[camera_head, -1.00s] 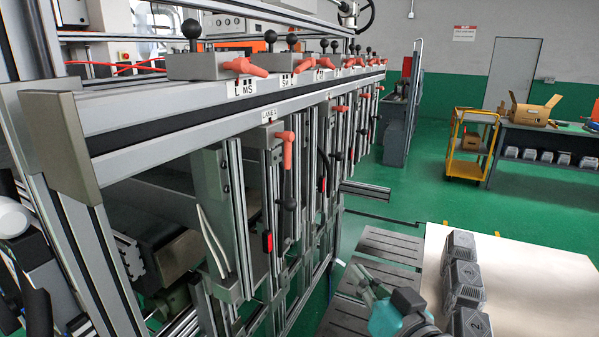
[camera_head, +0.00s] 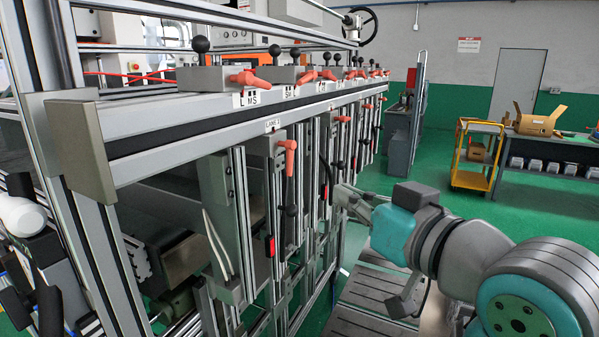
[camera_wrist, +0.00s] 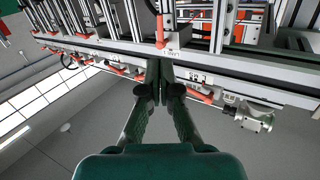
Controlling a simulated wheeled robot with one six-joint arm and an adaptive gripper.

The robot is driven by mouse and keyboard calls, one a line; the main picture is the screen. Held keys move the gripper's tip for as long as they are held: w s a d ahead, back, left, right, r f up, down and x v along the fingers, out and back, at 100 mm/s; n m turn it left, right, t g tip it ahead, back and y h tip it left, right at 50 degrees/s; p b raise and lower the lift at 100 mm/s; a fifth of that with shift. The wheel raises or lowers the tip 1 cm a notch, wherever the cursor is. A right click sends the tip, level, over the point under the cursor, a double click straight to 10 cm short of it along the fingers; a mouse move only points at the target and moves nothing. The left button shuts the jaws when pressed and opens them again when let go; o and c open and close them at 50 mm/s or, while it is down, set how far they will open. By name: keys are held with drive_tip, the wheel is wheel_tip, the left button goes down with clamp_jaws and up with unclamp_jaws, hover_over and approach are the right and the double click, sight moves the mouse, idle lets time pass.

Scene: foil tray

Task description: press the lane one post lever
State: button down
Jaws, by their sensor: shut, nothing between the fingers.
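The post lever (camera_head: 288,152) is an orange handle on a grey box below the front rail. It stands just under a small sign (camera_head: 272,125) that seems to read LANE, with its number too small to be sure. A dark rod with a black knob hangs below it. My gripper (camera_head: 347,193) is shut and empty, to the right of this lever and apart from it in the head view. In the wrist view, which looks upside down, my shut fingers (camera_wrist: 159,68) point toward the rail, and an orange lever (camera_wrist: 160,32) shows beyond the fingertips.
A row of orange levers (camera_head: 250,79) with black ball knobs lines the top rail (camera_head: 190,125). More post levers (camera_head: 341,119) stand farther along. A yellow cart (camera_head: 474,155) and a workbench (camera_head: 556,145) stand at the back right. Open green floor lies between.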

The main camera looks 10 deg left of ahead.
sight(291, 168)
idle(0.3)
drive_tip(key=x, duration=1.4)
drive_tip(key=shift+w+f+n+t+y, duration=0.2)
drive_tip(key=shift+w+n+t+y, duration=0.15)
drive_tip(key=shift+n, duration=0.45)
drive_tip(key=w+n+y, duration=0.1)
drive_tip(key=n, duration=0.2)
drive_tip(key=w+d+n+y, duration=0.1)
drive_tip(key=w+n+y, duration=0.1)
drive_tip(key=n, duration=0.1)
drive_tip(key=w+r+n+t+y, duration=0.1)
drive_tip(key=n+y, duration=0.1)
drive_tip(key=n, duration=0.2)
drive_tip(key=shift+w+d+y, duration=0.25)
drive_tip(key=shift+d, duration=0.15)
idle(0.4)
